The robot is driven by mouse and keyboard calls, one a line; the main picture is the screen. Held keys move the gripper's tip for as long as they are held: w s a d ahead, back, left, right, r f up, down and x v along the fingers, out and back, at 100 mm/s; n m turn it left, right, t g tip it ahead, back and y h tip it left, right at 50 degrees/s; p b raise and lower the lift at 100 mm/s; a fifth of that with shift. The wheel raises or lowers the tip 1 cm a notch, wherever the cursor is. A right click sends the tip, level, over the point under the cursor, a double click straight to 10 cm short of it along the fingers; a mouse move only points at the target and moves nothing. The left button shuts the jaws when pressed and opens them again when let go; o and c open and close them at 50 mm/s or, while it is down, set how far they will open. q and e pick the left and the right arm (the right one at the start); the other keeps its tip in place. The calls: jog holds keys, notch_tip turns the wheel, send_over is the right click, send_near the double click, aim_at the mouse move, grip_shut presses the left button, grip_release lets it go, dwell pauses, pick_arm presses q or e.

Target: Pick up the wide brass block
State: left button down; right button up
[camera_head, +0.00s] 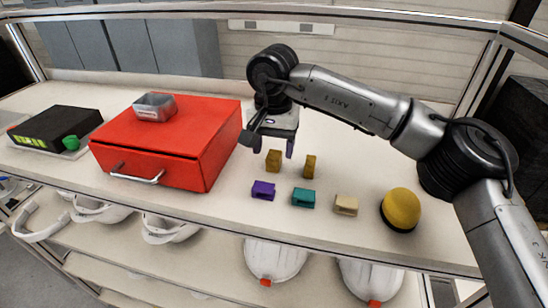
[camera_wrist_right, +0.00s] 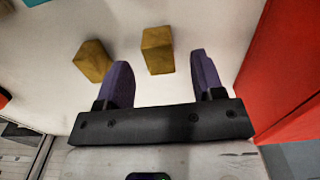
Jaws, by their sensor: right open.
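The wide brass block (camera_head: 273,160) stands on the white table just in front of my right gripper (camera_head: 273,148). A narrower brass block (camera_head: 309,167) stands to its right. In the right wrist view, the wide block (camera_wrist_right: 158,50) lies ahead of the gap between the purple fingers of my right gripper (camera_wrist_right: 160,65). The narrower block (camera_wrist_right: 92,61) lies outside the gap, past the left finger. The right gripper is open and empty. My left gripper is not in view.
A red box (camera_head: 155,145) with a metal tray (camera_head: 155,107) on top stands close at left. Purple (camera_head: 263,190), teal (camera_head: 303,197) and beige (camera_head: 346,205) blocks sit along the front. A yellow dome (camera_head: 401,208) is at right. White helmet shells (camera_head: 275,260) lie below.

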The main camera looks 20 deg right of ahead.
aim_at(274, 155)
jog(key=shift+d+f+p, duration=0.1)
jog(key=shift+f+p, duration=0.35)
jog(key=shift+f, duration=1.3)
jog(key=c, duration=1.1)
jog(key=shift+r, duration=0.1)
